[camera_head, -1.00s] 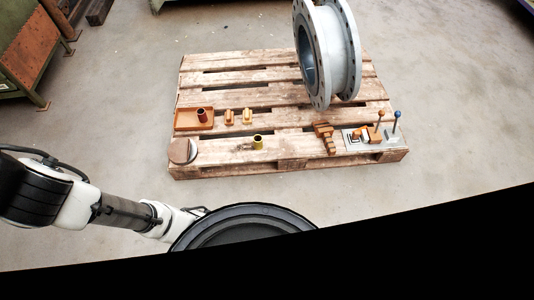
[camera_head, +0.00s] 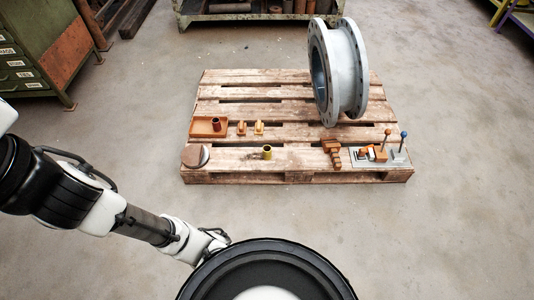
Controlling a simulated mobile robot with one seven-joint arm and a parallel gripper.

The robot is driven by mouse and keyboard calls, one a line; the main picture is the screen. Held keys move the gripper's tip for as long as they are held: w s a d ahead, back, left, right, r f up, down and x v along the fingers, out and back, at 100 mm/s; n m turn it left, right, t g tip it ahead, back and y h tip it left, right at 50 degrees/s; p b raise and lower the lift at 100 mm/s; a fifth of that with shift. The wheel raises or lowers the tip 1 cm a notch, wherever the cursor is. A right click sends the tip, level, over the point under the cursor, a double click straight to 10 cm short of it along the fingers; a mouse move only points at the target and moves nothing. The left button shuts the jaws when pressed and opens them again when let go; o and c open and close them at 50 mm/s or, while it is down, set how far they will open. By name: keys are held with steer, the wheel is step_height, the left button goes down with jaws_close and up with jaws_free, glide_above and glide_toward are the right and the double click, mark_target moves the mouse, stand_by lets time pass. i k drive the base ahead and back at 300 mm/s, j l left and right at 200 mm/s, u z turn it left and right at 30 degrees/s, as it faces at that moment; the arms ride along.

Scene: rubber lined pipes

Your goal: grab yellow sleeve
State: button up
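The yellow sleeve (camera_head: 267,152) is a small, short cylinder standing upright near the front edge of the wooden pallet (camera_head: 285,176), around its middle. My arm reaches in from the left, and its white wrist end (camera_head: 195,243) is in front of the pallet, at the lower left. It is well apart from the sleeve. The gripper's fingers cannot be made out, partly hidden behind my round black base part.
On the pallet are an orange tray (camera_head: 197,127) with a brown-red sleeve (camera_head: 216,124), two small yellow-orange pieces (camera_head: 258,128), a round disc (camera_head: 195,156), a brown stepped block (camera_head: 332,153), a lever panel (camera_head: 398,158) and a large grey flanged pipe (camera_head: 353,70).

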mark_target(266, 149)
steer(key=i+j+z, duration=0.2)
steer(key=i+z, duration=0.15)
steer(key=i, duration=0.15)
steer(key=i+j+z, duration=0.3)
steer(key=i, duration=0.25)
steer(key=i+j+z, duration=0.35)
steer(key=i+j, duration=0.05)
steer(key=i, duration=0.05)
